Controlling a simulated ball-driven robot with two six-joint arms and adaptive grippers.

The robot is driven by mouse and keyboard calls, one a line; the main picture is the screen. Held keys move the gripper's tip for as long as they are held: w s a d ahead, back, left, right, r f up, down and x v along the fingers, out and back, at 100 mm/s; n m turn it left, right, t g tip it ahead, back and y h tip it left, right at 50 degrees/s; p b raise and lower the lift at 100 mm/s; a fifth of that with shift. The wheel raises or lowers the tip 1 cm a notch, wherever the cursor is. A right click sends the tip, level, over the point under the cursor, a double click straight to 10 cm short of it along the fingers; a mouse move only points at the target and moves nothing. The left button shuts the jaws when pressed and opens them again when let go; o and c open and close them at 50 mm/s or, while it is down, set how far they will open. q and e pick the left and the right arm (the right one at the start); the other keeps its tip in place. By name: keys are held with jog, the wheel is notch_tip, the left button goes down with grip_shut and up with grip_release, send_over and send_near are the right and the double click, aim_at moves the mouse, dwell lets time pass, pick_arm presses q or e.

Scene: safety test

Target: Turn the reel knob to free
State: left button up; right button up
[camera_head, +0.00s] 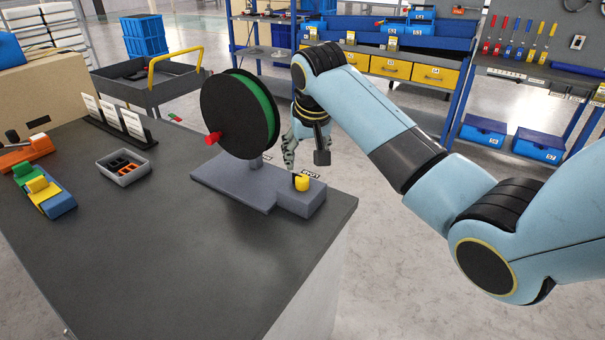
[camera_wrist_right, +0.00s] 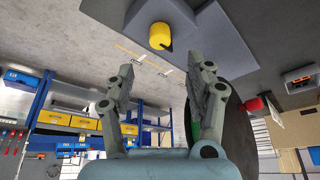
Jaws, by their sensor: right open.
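The reel (camera_head: 226,112) has black flanges and a green spool and stands upright on a grey base (camera_head: 232,190). A red handle (camera_head: 213,138) sticks out from its near face. The yellow knob (camera_head: 302,183) sits on a grey block at the right end of the base, beside a small label too small to read. In the right wrist view the yellow knob (camera_wrist_right: 160,36) has a dark pointer mark and lies beyond the fingertips. My right gripper (camera_head: 294,148) is open and empty, behind and above the knob, apart from it. My left gripper is not in view.
A grey bin (camera_head: 124,169) with black and orange parts, a label stand (camera_head: 118,127) and an orange clamp-like tool (camera_head: 25,152) are on the dark table (camera_head: 150,265). The table's front middle is clear. A cart (camera_head: 150,90) and shelving stand behind.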

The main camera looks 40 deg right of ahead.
aim_at(302, 177)
jog(key=x, duration=0.9)
jog(key=shift+a+b, duration=0.1)
jog(key=shift+b, duration=0.3)
grip_shut()
